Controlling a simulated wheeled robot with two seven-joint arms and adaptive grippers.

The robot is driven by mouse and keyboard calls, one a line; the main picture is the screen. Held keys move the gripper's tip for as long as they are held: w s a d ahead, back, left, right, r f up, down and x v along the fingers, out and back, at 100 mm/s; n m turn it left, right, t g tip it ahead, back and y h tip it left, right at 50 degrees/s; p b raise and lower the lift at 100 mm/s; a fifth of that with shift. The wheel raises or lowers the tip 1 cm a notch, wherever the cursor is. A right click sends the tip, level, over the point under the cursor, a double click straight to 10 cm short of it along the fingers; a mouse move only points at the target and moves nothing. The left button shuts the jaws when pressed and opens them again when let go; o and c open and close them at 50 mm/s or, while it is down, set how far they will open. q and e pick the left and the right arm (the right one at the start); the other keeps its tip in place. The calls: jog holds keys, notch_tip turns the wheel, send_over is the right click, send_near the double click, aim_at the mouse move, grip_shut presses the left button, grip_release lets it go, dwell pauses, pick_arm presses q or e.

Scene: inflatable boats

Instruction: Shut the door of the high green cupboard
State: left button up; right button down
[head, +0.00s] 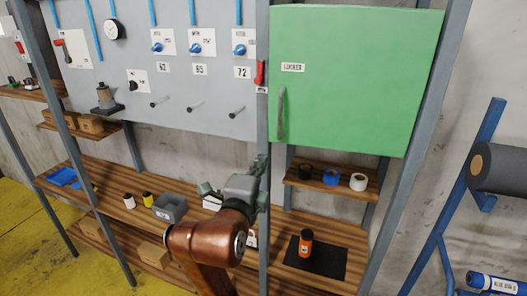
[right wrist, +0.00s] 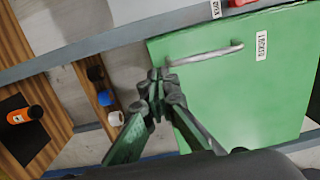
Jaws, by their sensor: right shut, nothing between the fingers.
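The green cupboard door (head: 350,85) hangs high at the right of the rack in the head view, with a label and an upright grey-green handle (head: 281,113) near its left edge. It looks flush with the cupboard front; I cannot tell whether a small gap is left. The door also fills the right of the right wrist view (right wrist: 245,95). My right gripper (head: 262,162) is shut and empty, just below and left of the door's lower left corner. In the right wrist view its fingertips (right wrist: 158,76) lie close to the handle (right wrist: 205,53), and contact is unclear. My left gripper is out of view.
A grey panel (head: 170,95) with knobs and pegs is left of the door. A small shelf (head: 333,184) with tape rolls hangs below it. An orange bottle (head: 306,243) stands on a black mat on the bench. A blue frame (head: 440,215) stands at the right.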

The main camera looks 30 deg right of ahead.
aim_at(273, 135)
jog(key=p+x, duration=0.5)
jog(key=x, duration=0.7)
jog(key=shift+w+d+f+p, duration=0.1)
jog(key=shift+w+d+p, duration=0.25)
jog(key=shift+w+d+b, duration=0.15)
jog(key=shift+w+b, duration=0.05)
jog(key=shift+b, duration=0.15)
jog(key=shift+m+g+h, duration=0.6)
jog(key=shift+g+h, duration=0.1)
jog(key=shift+g, duration=0.1)
jog(key=b+x, duration=0.1)
jog(key=x, duration=0.1)
jog(key=b+x, duration=0.2)
jog(key=shift+w+a+f, duration=0.15)
jog(key=shift+w+a, duration=0.15)
jog(key=shift+s, duration=0.15)
jog(key=shift+r, duration=0.3)
